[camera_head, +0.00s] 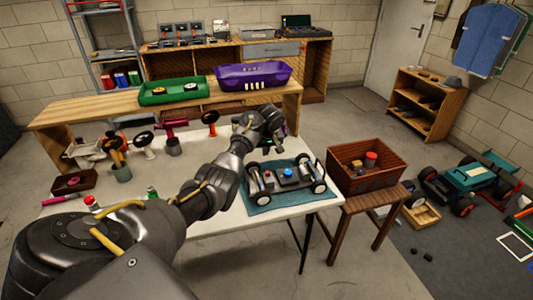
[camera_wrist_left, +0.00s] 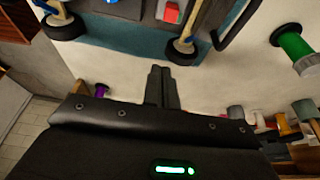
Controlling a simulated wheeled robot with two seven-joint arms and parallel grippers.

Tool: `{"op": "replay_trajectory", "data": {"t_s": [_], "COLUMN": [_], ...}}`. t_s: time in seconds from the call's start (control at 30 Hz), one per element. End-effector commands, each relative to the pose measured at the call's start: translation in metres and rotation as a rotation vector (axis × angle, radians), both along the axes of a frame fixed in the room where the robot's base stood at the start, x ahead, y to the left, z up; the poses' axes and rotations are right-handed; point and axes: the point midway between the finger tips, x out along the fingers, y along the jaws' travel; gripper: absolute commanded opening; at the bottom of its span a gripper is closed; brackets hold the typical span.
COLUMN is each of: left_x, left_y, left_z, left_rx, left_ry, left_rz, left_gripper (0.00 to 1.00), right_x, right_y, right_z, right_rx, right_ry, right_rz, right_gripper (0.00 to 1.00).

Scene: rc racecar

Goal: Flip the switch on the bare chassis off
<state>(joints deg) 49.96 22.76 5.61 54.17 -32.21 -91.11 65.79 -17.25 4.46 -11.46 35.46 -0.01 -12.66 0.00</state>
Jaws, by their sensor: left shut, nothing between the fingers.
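My left gripper (camera_head: 279,135) is just behind the chassis in the head view. Its fingers (camera_wrist_left: 162,72) are shut, empty and apart from the chassis. My right gripper is not in view.
A wooden crate (camera_head: 368,178) stands on a stool right of the table.

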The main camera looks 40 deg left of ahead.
Motion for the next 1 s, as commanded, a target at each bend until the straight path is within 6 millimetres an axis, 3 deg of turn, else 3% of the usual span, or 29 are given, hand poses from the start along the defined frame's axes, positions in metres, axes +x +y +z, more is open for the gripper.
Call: {"op": "replay_trajectory", "data": {"t_s": [0.2,0.43,0.7,1.0], "left_x": [0.007,0.013,-0.002,-0.010], "left_y": [0.013,0.022,0.000,-0.011], "left_z": [-0.042,-0.073,-0.067,-0.070], "left_rx": [0.000,0.001,0.000,0.001], "left_ry": [0.004,0.001,-0.001,0.000], "left_rz": [0.002,0.005,0.000,0.002], "left_gripper": [0.00,0.00,0.00,0.00], "right_x": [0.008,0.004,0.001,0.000], "right_y": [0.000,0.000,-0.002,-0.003], "right_z": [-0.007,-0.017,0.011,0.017], "right_rx": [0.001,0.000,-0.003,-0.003], "right_ry": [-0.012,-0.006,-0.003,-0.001], "right_rz": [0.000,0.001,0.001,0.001], "right_gripper": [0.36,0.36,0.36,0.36]}}
